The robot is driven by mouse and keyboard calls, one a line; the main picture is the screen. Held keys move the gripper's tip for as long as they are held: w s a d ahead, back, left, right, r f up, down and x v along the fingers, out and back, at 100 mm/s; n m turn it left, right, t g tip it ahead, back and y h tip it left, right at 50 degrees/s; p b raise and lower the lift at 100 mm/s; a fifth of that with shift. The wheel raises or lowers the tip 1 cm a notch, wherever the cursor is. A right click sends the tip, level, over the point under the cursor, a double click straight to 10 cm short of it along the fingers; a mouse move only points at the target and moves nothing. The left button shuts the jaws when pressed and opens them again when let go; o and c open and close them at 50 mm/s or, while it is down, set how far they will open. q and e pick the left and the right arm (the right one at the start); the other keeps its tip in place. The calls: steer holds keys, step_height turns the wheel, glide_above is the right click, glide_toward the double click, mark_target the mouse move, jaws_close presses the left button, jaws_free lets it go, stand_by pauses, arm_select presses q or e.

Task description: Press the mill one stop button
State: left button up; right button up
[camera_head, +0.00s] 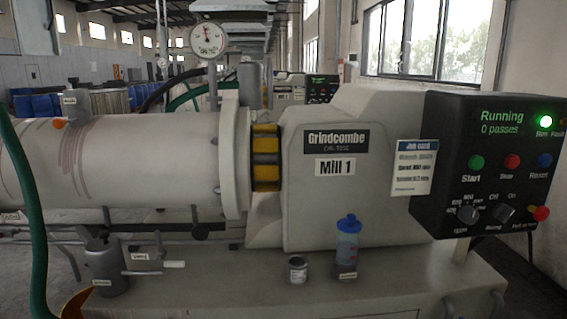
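Mill 1 (360,205) stands in front of me, a pale machine with a "Grindcombe" plate and a "Mill 1" label. Its dark control panel (490,215) is at the right. The red Stop button (512,161) sits between the green Start button (476,162) and the blue Reset button (544,160). The panel's display (501,122) reads "Running" and "0 passes", and a green lamp (545,121) is lit. A separate red knob (541,213) is at the panel's lower right. Neither gripper is in view.
A blue-capped bottle (347,245) and a small can (298,269) stand on the machine base. A job card (413,167) hangs left of the panel. A green hose (30,220) runs down the left side. A pressure gauge (208,40) stands above the cylinder. Nothing stands before the Stop button.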

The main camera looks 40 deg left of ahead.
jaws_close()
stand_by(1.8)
